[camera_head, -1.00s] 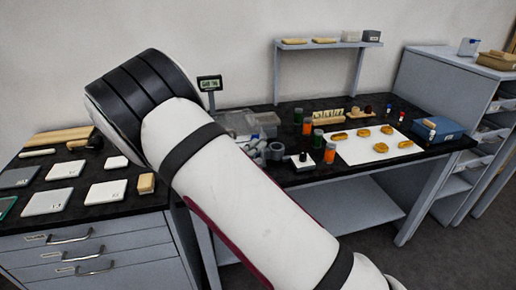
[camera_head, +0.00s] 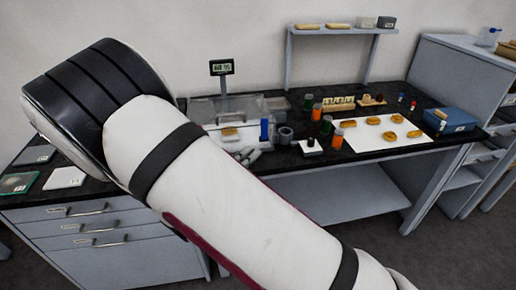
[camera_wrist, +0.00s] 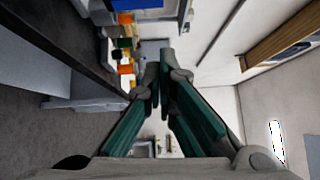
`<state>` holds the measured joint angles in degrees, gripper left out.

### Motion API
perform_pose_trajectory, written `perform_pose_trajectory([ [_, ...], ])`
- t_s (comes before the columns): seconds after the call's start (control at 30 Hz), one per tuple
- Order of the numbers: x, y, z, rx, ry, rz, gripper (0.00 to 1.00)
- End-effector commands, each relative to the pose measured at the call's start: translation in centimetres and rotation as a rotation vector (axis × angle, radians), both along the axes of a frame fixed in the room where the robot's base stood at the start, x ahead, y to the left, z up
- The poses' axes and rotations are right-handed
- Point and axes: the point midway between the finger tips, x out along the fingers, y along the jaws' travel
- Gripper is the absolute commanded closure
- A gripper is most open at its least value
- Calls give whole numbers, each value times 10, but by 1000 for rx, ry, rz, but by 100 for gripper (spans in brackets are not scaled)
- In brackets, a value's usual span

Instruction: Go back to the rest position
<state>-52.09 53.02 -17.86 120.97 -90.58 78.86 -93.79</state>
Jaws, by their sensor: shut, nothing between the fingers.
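My gripper (camera_wrist: 163,92) shows in the wrist view with its green-padded fingers converging at the tips, shut and empty. It points out into the room above the floor beside the bench, apart from any object. In the head view my arm crosses the left and middle of the picture and the gripper itself is out of sight.
A dark-topped bench (camera_head: 365,155) bears a white sheet (camera_head: 385,136) with several golden pieces, a blue box (camera_head: 449,120), orange-and-green jars and a display on a post (camera_head: 221,68). A wall shelf (camera_head: 340,31) stands behind. My arm hides part of the left drawer cabinet (camera_head: 100,232).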

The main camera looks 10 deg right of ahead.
Motion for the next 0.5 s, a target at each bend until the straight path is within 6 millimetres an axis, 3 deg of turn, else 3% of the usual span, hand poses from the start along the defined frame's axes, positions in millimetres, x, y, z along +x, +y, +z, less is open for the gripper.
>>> perform_pose_trajectory([
  [0.5,-4,4,0,-1,0,0,100],
])
